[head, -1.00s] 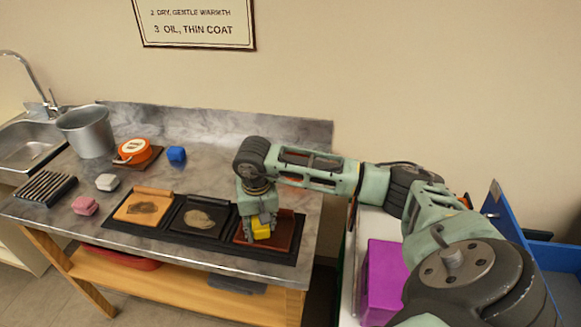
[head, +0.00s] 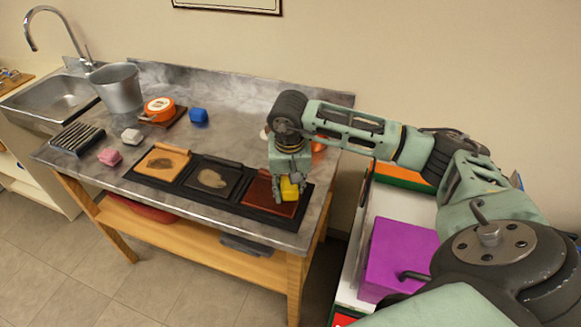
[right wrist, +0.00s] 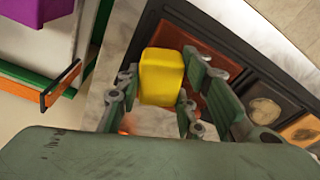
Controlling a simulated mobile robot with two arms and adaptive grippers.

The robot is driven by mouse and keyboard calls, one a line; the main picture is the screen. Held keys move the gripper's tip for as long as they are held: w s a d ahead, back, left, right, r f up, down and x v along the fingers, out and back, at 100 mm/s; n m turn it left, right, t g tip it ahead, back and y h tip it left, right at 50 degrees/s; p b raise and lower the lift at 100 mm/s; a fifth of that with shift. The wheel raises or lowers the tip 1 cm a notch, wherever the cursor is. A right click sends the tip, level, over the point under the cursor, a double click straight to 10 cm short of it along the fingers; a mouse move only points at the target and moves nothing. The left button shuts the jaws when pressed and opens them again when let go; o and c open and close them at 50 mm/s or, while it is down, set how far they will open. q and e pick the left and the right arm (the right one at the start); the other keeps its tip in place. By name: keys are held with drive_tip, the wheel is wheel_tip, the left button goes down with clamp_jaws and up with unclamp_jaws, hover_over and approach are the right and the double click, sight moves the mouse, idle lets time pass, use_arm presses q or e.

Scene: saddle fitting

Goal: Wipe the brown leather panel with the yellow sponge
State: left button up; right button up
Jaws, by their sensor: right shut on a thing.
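The brown leather panel (head: 259,190) lies at the right end of a black tray (head: 223,207) on the bench. My right gripper (head: 289,190) is shut on the yellow sponge (head: 289,186), pointing down over the right part of the brown panel. In the right wrist view the sponge (right wrist: 162,77) sits between the fingers (right wrist: 158,95), with the brown panel (right wrist: 218,100) beside it. I cannot tell whether the sponge touches the panel. My arm and gripper hide part of the panel. My left gripper is out of view.
Tan (head: 162,161) and black (head: 212,179) panels, both stained, share the tray. Behind and left are a blue block (head: 198,115), an orange tin (head: 159,108), a metal bucket (head: 118,88), white (head: 131,136) and pink (head: 109,156) blocks. A purple box (head: 398,258) stands at right.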

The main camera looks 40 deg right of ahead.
wheel_tip(320, 180, up, 2)
drive_tip(key=shift+p, duration=0.4)
wheel_tip(320, 180, up, 2)
drive_tip(key=shift+d+r+p, duration=0.1)
drive_tip(key=shift+p, duration=0.45)
drive_tip(key=shift+r, duration=0.15)
